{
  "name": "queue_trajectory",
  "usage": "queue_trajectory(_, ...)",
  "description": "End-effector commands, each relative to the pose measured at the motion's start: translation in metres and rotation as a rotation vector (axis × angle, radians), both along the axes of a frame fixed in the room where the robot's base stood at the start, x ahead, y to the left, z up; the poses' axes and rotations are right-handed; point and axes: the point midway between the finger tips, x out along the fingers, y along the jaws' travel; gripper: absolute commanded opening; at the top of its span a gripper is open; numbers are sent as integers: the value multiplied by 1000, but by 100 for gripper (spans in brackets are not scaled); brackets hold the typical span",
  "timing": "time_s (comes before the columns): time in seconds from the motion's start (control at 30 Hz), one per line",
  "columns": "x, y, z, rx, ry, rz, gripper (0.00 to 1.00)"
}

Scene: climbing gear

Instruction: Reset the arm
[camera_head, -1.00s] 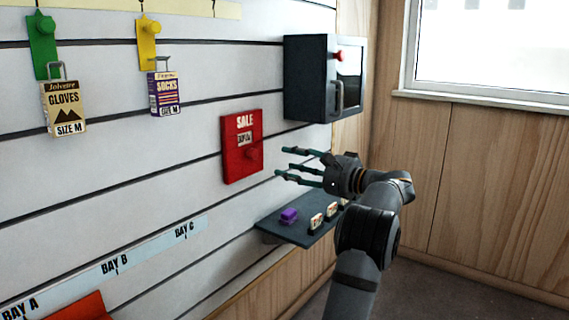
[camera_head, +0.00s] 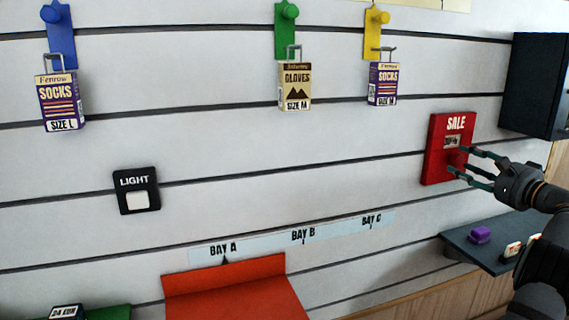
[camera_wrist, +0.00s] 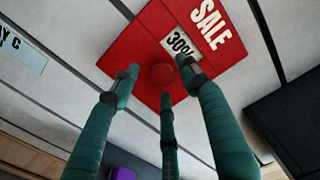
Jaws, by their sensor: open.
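My gripper (camera_head: 466,163) is open and empty at the right of the head view, with its teal fingers spread. Its fingers point at the red SALE board (camera_head: 438,130) on the slatted wall. In the wrist view the fingers (camera_wrist: 155,90) reach toward the red SALE board (camera_wrist: 221,60), with its round red knob (camera_wrist: 162,75) between them. The fingers look apart from the knob, but the exact gap to the board cannot be told.
A dark shelf (camera_head: 470,246) with a purple block (camera_head: 479,235) lies below my gripper. A dark cabinet (camera_head: 535,85) hangs at upper right. Hanging boxes, a LIGHT switch (camera_head: 137,190) and a red bay shelf (camera_head: 235,290) are farther left.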

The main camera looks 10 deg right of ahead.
Motion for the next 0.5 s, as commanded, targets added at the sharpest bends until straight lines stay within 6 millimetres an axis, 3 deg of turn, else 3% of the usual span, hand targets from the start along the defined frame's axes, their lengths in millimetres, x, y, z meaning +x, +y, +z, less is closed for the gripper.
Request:
queue_trajectory(0.13,12,2,1,4,1,-1,45)
queue_trajectory(0.5,10,2,0,41,6,-1,45)
